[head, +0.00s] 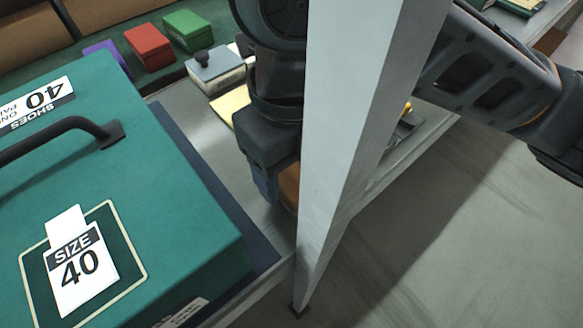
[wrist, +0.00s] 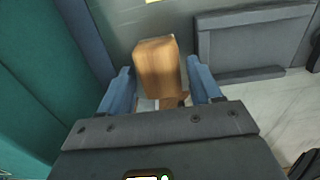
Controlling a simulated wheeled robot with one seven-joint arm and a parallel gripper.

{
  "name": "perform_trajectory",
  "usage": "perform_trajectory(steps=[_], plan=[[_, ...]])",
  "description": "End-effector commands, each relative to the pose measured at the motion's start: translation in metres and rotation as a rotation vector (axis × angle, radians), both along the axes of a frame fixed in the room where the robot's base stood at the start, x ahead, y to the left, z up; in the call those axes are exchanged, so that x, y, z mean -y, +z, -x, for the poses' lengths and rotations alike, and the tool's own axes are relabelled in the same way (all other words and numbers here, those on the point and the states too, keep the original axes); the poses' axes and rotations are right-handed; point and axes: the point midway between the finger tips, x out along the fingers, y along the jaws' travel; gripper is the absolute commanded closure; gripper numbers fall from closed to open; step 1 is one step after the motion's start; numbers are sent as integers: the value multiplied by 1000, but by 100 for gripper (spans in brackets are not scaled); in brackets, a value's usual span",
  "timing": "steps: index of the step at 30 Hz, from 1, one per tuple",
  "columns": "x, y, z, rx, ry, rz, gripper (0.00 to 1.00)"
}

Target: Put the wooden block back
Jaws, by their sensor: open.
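The wooden block (wrist: 157,65) shows in the wrist view between the two blue fingers of my gripper (wrist: 162,82). The fingers stand apart, with a visible gap on the block's right side; whether the left one touches it is hard to tell. In the head view only a small brown part of the block (head: 289,186) shows, beside the fingers of my gripper (head: 270,185). My gripper and a pale post hide the rest of it. What lies under the block is mostly hidden.
A large green shoe box (head: 170,195) marked size 40, with a black handle, fills the left. Red (head: 149,47), green (head: 188,30) and purple blocks and a grey knobbed box (head: 216,69) stand behind. The pale post (head: 350,130) stands close by my gripper.

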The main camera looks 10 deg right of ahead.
Motion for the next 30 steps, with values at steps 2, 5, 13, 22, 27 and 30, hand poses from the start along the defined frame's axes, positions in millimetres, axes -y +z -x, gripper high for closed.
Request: perform_trajectory(steps=[2, 5, 13, 22, 27, 30], plan=[[0, 22, -1, 5, 3, 2, 36], [0, 43, -1, 6, 1, 1, 36], [0, 86, 0, 3, 1, 1, 36], [0, 98, 1, 0, 1, 0, 36], [0, 98, 1, 0, 0, 0, 36], [0, 98, 0, 0, 0, 0, 36]])
